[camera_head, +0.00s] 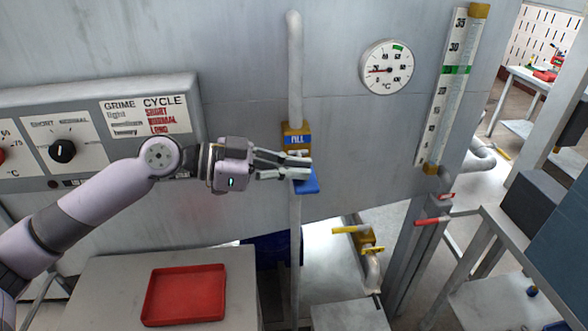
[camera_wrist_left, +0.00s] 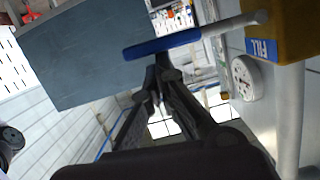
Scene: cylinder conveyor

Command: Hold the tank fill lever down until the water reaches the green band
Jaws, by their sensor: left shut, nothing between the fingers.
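The tank fill lever has a blue handle (camera_head: 307,187) on a yellow valve block (camera_head: 296,133) with a blue FILL label, on the grey tank's pipe. My left gripper (camera_head: 310,168) is shut and empty, its fingertips just over the blue handle. In the left wrist view the blue handle (camera_wrist_left: 165,44) crosses right at the fingertips (camera_wrist_left: 162,62); I cannot tell whether they touch it. The level gauge (camera_head: 446,100) stands on the tank's right, with a green band (camera_head: 456,70); the water level is too small to tell. My right gripper is not in view.
A round dial (camera_head: 388,68) in °C sits left of the gauge. A control panel (camera_head: 100,125) with knobs is behind my left arm. A red tray (camera_head: 185,295) lies on a low table. Yellow (camera_head: 345,230) and red (camera_head: 432,221) handles stick out below.

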